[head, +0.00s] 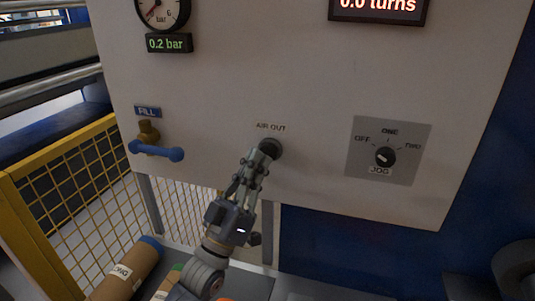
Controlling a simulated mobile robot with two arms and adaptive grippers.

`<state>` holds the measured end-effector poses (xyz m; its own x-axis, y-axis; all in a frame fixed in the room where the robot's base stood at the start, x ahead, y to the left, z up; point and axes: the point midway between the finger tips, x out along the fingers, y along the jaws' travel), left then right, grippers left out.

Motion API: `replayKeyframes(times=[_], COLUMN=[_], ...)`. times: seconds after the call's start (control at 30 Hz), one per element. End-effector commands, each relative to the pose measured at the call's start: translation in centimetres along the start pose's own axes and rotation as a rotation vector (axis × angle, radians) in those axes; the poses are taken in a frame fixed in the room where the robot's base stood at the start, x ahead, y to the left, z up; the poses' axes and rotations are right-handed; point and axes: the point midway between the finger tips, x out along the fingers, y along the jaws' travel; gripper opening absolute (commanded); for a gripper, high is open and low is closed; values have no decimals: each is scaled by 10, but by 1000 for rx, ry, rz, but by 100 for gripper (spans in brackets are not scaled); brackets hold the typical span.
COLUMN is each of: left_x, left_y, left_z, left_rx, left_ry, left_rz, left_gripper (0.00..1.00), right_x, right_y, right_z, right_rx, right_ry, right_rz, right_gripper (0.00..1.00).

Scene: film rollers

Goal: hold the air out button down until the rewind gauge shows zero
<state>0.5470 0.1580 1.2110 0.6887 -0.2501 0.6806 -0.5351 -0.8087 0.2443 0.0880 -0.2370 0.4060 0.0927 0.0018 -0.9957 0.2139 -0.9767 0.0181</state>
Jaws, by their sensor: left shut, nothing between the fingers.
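The dark round air out button (271,148) is on the light panel under its "AIR OUT" label. My left gripper (264,153) is shut, with its fingertips at the button and covering part of it. They appear to touch it; how far it is pressed in I cannot tell. The round gauge (161,12) at the upper left is cut off by the top edge. Its display (169,44) below reads 0.2 bar. Nothing in view names it as the rewind gauge. My right gripper is not in view.
A blue-handled fill valve (156,150) is left of the button. A jog knob (385,157) with OFF, ONE and TWO marks is to the right. A display (378,7) reads 0.0 turns. A yellow mesh guard (75,190) and brown rolls (125,272) are at lower left.

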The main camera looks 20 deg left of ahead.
Motion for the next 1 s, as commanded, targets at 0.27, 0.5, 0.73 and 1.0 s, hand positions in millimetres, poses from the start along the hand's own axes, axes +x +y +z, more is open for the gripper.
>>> replayKeyframes(times=[0.27, 0.5, 0.73, 1.0], left_x=[1, 6, 6, 7], left_y=[-1, -4, -4, -5], left_z=[1, 4, 4, 5], left_rx=[0, 0, 0, 0], left_ry=[0, 0, 0, 0], left_rz=[0, 0, 0, 0], left_gripper=[0, 0, 0, 0], right_x=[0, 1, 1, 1], right_y=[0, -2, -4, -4], right_z=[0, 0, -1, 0], right_rx=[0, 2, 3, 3], right_ry=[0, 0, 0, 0], right_rz=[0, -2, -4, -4], right_gripper=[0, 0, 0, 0])
